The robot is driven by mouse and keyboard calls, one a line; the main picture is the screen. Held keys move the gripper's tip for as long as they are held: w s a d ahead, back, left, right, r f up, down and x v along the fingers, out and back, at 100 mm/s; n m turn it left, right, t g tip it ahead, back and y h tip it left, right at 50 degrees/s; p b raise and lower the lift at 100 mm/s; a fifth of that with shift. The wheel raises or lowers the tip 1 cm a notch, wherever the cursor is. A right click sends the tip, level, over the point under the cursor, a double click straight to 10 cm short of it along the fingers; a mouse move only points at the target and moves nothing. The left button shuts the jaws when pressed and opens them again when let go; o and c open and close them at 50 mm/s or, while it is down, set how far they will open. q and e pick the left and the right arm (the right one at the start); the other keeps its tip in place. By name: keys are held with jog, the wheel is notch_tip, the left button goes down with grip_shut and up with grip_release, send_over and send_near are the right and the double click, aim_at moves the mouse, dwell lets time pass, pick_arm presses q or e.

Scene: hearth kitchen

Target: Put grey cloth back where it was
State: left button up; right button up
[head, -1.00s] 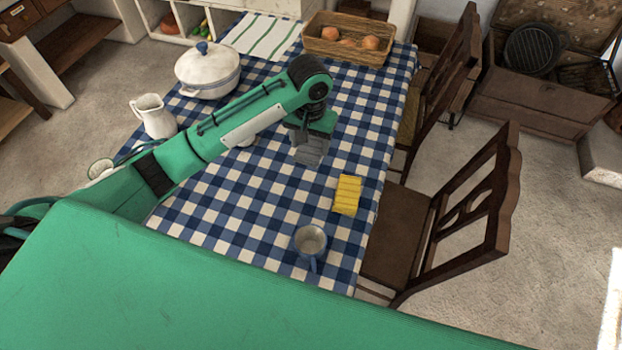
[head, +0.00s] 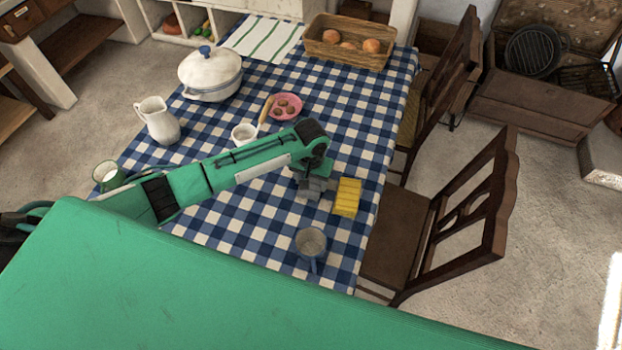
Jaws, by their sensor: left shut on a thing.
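The arm partly hides the grey cloth. I cannot tell whether the grey cloth touches the table or the yellow cloth. My right gripper is not in view.
The table has a blue checked tablecloth (head: 225,228). A blue mug (head: 310,243) stands in front of the gripper. Behind the arm are a white cup (head: 243,134), a pink plate (head: 287,101), a jug (head: 158,121) and a lidded pot (head: 210,72). A chair (head: 440,215) stands at the right.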

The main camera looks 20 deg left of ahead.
pick_arm(q)
jog(key=shift+f, duration=0.1)
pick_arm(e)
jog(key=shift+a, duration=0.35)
pick_arm(q)
jog(key=o, duration=0.9)
jog(key=shift+o, duration=0.2)
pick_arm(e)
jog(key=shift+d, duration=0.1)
pick_arm(q)
jog(key=shift+r, duration=0.55)
notch_tip(320, 180, up, 11)
jog(key=b, duration=0.1)
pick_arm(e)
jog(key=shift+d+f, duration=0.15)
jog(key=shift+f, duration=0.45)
pick_arm(q)
jog(key=shift+r, duration=0.1)
jog(key=shift+s, duration=0.1)
